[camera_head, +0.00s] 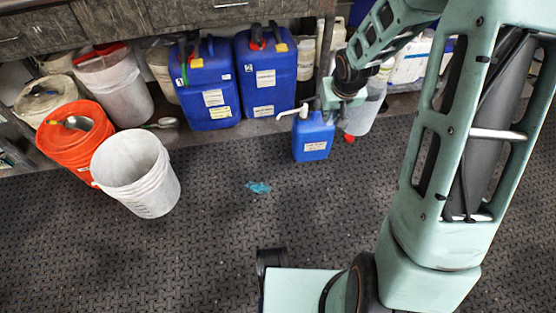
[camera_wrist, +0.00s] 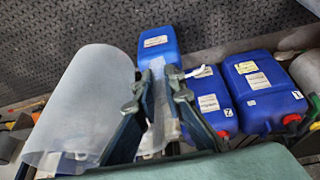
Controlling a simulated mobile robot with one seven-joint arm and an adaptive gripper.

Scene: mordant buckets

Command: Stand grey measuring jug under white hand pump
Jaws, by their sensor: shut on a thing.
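The white hand pump (camera_head: 293,112) is on a small blue canister (camera_head: 313,140) standing on the floor, its spout pointing left. The pump also shows in the wrist view (camera_wrist: 198,72), partly hidden behind my fingers. The pale, translucent grey measuring jug (camera_head: 368,110) is to the right of the canister, on the side away from the spout. It fills the left of the wrist view (camera_wrist: 85,105). My gripper (camera_wrist: 153,92) is shut at the jug's side, apparently on its handle; the grip itself is partly hidden. Whether the jug touches the floor is unclear.
Two large blue canisters (camera_head: 208,85) (camera_head: 267,75) stand on the low shelf behind. A white bucket (camera_head: 138,175) and an orange bucket (camera_head: 75,138) are at left. A teal scrap (camera_head: 258,187) lies on the mat. Floor left of the pump canister is mostly clear.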

